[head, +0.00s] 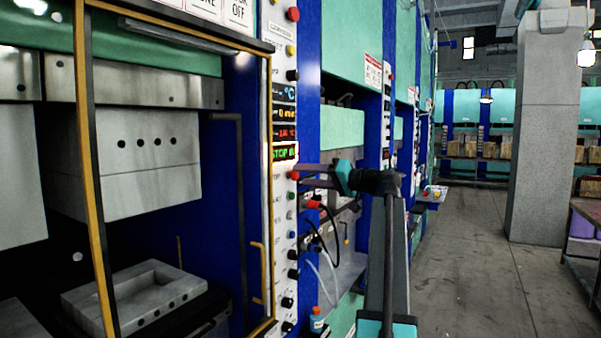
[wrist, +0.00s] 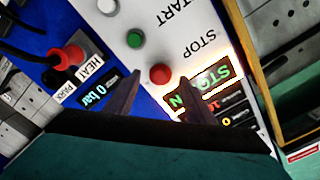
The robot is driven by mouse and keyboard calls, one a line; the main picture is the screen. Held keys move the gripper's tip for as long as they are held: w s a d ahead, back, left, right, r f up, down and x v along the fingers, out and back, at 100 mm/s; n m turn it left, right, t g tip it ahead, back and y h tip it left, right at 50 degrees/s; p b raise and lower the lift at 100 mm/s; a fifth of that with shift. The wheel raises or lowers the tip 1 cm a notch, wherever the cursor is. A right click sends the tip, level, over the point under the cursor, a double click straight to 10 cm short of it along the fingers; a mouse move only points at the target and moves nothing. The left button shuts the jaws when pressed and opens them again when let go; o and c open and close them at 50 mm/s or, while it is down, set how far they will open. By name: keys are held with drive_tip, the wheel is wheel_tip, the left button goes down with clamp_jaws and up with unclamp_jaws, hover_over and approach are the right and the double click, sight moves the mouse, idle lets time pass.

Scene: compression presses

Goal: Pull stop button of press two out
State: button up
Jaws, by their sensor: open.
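The red stop button (wrist: 160,74) is a round knob on the press's white control panel, under the word STOP, in the wrist view. It also shows in the head view (head: 294,175) at the left end of my gripper's fingers. My gripper (wrist: 160,82) is open, with one dark fingertip on each side of the button in the wrist view. I cannot tell whether the fingers touch the button or how deep they reach past it. In the head view my gripper (head: 312,174) points left at the panel (head: 280,220). No press number is readable.
A green START button (wrist: 135,39) sits close to the stop button. A lit display (wrist: 212,80) reads STOP and more. A red knob (wrist: 68,57) with cables is beside the panel. The yellow-framed press door (head: 90,150) is left; the aisle floor (head: 470,260) is clear.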

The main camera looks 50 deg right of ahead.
drive_tip(key=shift+x, duration=1.15)
